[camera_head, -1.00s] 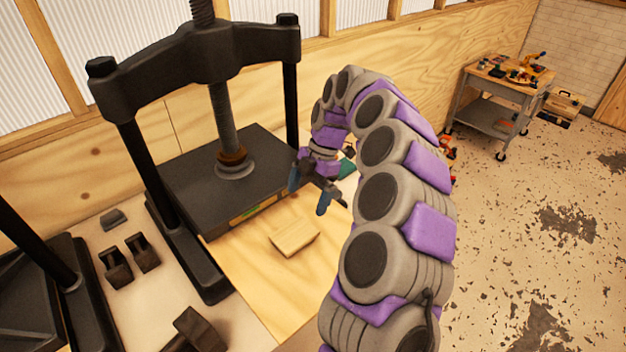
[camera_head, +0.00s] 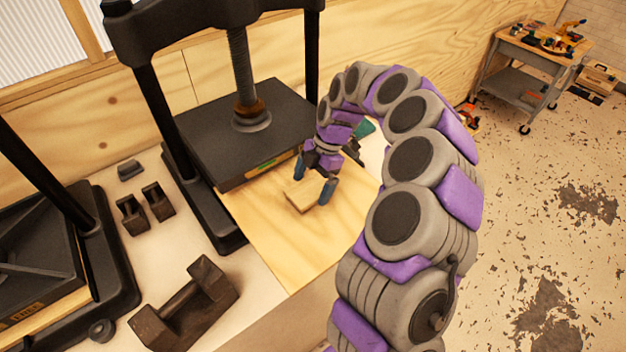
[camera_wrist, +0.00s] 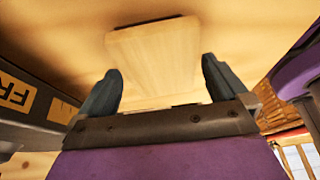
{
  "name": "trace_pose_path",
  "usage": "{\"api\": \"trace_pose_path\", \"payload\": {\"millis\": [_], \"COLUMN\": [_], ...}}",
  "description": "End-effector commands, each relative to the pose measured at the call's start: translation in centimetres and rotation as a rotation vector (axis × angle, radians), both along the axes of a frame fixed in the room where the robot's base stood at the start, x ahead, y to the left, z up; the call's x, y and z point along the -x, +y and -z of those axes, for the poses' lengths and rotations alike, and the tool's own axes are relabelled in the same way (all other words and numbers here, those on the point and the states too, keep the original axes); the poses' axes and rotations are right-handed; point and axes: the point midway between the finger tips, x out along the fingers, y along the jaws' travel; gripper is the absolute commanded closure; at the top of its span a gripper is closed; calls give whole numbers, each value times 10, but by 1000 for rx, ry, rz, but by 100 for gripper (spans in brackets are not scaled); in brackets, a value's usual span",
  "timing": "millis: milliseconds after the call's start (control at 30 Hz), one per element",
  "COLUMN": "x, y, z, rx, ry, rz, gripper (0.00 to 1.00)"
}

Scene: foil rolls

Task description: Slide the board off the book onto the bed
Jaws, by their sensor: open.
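A small pale wooden board (camera_head: 302,198) lies on the light plywood bed (camera_head: 290,245) in front of the press. In the wrist view the board (camera_wrist: 155,60) shows between and beyond the fingers, with a thin dark line along its far edge. My gripper (camera_head: 313,177) points down at the board's right and back side, fingers apart, with nothing visibly held. In the wrist view the gripper (camera_wrist: 161,70) is also open; I cannot tell whether the fingers touch the board. No separate book is clearly visible; anything under the board is hidden.
The press's dark platen (camera_head: 235,135) is close behind my gripper, with a label on its front edge. A black press post (camera_head: 165,115) stands left. A dark dumbbell-shaped weight (camera_head: 185,305) and smaller dark blocks (camera_head: 145,210) lie left. A tool cart (camera_head: 525,75) stands far right.

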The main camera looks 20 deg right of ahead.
Motion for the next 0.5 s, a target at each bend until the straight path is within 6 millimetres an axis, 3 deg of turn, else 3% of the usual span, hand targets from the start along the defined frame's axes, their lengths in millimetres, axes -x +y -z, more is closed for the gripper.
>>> {"api": "trace_pose_path", "payload": {"millis": [67, 500], "x": [0, 0], "y": [0, 0], "z": [0, 0], "rx": [0, 0], "ry": [0, 0], "rz": [0, 0], "gripper": [0, 42]}}
